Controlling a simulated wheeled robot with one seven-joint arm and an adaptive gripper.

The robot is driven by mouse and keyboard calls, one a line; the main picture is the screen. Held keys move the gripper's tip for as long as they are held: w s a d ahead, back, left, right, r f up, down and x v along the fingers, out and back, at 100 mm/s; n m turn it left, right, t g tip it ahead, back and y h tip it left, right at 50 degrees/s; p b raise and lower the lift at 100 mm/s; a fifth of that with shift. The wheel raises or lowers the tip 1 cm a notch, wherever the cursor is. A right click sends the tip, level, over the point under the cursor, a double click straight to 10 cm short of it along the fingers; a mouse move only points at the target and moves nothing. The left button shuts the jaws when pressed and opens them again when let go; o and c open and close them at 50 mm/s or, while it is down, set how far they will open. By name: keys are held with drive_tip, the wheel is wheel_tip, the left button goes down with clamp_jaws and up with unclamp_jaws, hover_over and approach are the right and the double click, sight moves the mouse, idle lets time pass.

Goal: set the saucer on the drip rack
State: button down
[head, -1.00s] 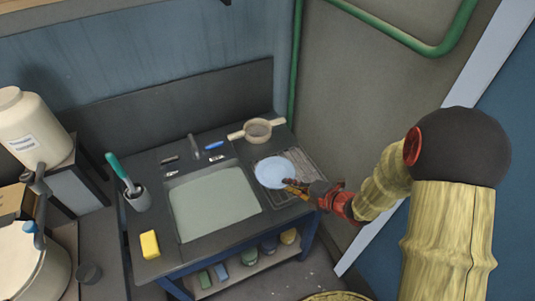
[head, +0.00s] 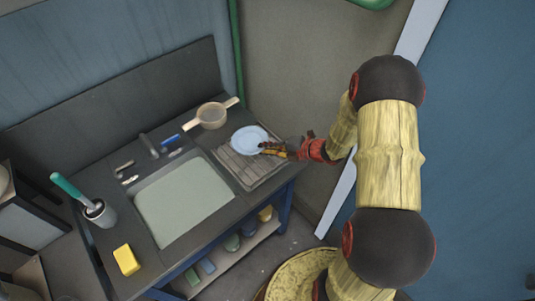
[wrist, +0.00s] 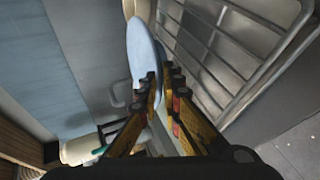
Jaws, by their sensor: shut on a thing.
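The light blue saucer (head: 248,139) is over the back part of the wire drip rack (head: 240,172) in the head view. My gripper (head: 266,149) is shut on its right-hand edge. In the wrist view the saucer (wrist: 143,45) appears almost edge-on between the fingertips (wrist: 162,88), beside the rack's wires (wrist: 222,48). I cannot tell whether the saucer touches the rack. The front part of the rack is bare.
A strainer with two handles (head: 211,115) lies behind the saucer, left of it. The sink basin (head: 183,200) is left of the rack. A yellow sponge (head: 126,260) and a cup with a green-handled brush (head: 100,212) are farther left.

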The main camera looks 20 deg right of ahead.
sight(268, 157)
drive_tip(key=shift+w+d+f, duration=0.3)
drive_tip(key=shift+d+f, duration=0.25)
drive_tip(key=shift+f, duration=0.15)
drive_tip(key=shift+w+d+f+b, duration=0.1)
drive_tip(key=shift+f+b, duration=0.45)
drive_tip(key=shift+f, duration=1.05)
drive_tip(key=shift+f, duration=0.1)
drive_tip(key=c, duration=2.3)
unclamp_jaws()
